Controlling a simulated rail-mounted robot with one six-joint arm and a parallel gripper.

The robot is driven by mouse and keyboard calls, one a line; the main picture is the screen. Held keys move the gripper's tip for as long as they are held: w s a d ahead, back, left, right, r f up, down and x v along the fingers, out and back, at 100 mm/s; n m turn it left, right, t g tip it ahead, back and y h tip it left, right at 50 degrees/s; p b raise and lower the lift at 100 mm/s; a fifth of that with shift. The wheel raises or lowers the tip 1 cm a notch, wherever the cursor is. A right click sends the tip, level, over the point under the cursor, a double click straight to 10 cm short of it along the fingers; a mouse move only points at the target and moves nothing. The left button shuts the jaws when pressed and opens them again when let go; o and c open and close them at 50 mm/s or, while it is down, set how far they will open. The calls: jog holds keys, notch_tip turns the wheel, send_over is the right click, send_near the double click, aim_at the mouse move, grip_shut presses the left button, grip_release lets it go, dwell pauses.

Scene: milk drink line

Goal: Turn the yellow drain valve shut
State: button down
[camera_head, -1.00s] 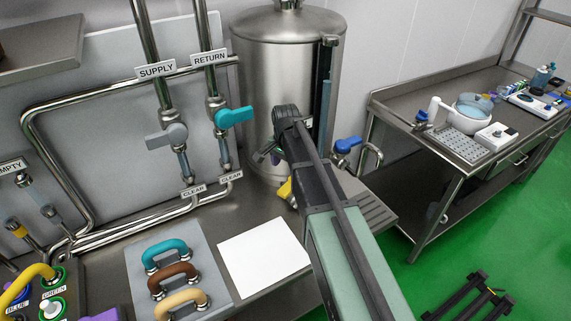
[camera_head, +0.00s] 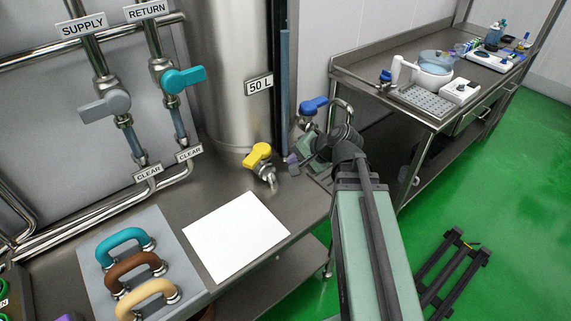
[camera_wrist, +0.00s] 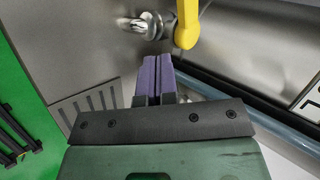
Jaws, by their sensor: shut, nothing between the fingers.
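The yellow drain valve (camera_head: 257,154) is low on the front of the steel tank (camera_head: 225,90), with its small metal spout pointing down over the bench. Its lever slants down and to the left in the head view. In the wrist view the yellow lever (camera_wrist: 187,25) is at the top, just beyond and right of the fingertips. My gripper (camera_head: 291,159) is to the right of the valve, with a small gap between them. Its purple fingers are pressed together and empty in the wrist view (camera_wrist: 153,78).
A blue-handled valve (camera_head: 313,106) is close behind my gripper. A white sheet (camera_head: 236,234) lies on the bench in front of the yellow valve. Grey (camera_head: 105,106) and teal (camera_head: 184,79) valves are on pipes at left. A side table (camera_head: 420,115) stands at right.

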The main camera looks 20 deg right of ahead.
aim_at(257, 155)
jog(key=w+a+r+b+x, duration=0.1)
jog(key=b+x, duration=0.4)
jog(key=x, duration=0.6)
jog(key=shift+w+a+r, duration=0.3)
jog(key=shift+w, duration=0.1)
